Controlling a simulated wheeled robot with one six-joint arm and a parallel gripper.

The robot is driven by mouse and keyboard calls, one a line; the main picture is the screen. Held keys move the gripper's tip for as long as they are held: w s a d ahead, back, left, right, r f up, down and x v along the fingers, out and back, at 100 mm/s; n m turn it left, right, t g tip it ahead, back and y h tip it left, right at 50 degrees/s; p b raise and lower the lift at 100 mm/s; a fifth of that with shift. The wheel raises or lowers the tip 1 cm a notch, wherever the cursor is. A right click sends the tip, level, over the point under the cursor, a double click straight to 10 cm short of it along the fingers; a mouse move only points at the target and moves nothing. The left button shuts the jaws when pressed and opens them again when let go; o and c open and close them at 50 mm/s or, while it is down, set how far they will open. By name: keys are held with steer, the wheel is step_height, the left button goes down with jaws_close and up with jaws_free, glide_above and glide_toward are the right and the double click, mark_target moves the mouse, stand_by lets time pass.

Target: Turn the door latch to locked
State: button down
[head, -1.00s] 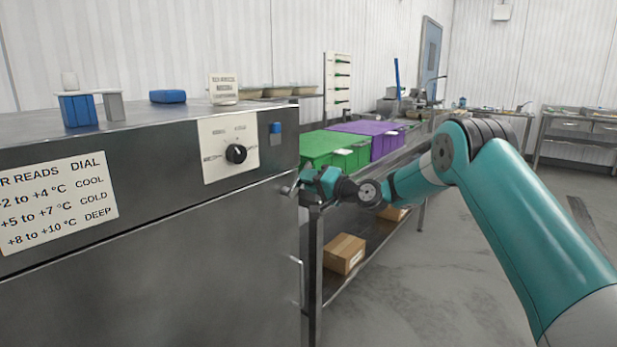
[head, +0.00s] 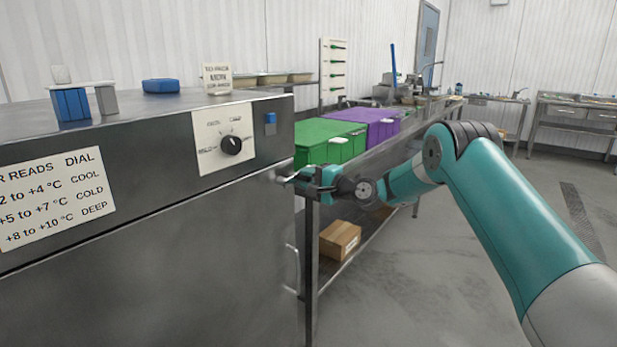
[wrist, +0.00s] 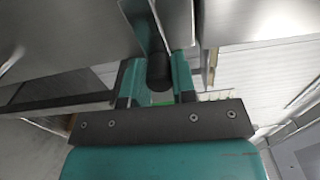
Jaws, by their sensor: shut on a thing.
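The door latch (head: 281,178) is a small metal piece at the upper right edge of the steel cabinet's door (head: 150,265). My gripper (head: 298,178) reaches it from the right in the head view. In the wrist view the two teal fingers of my gripper (wrist: 157,78) stand on either side of a dark round-ended latch handle (wrist: 158,68) and are shut on it. The fingers hide part of the latch in the head view. Its exact angle, and whether it stands at locked, cannot be told.
A black dial (head: 231,145) on a white plate and a blue button (head: 270,120) sit above the door. A steel bench (head: 385,155) with green (head: 325,145) and purple (head: 365,122) bins stands close behind my gripper. A carton (head: 340,240) lies on its lower shelf. Floor at right is open.

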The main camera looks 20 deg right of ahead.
steer(key=shift+r, duration=0.15)
steer(key=c, duration=0.9)
jaws_free()
steer(key=b+v, duration=0.3)
steer(key=v, duration=1.4)
steer(key=shift+s+d, duration=0.1)
steer(key=shift+d, duration=0.05)
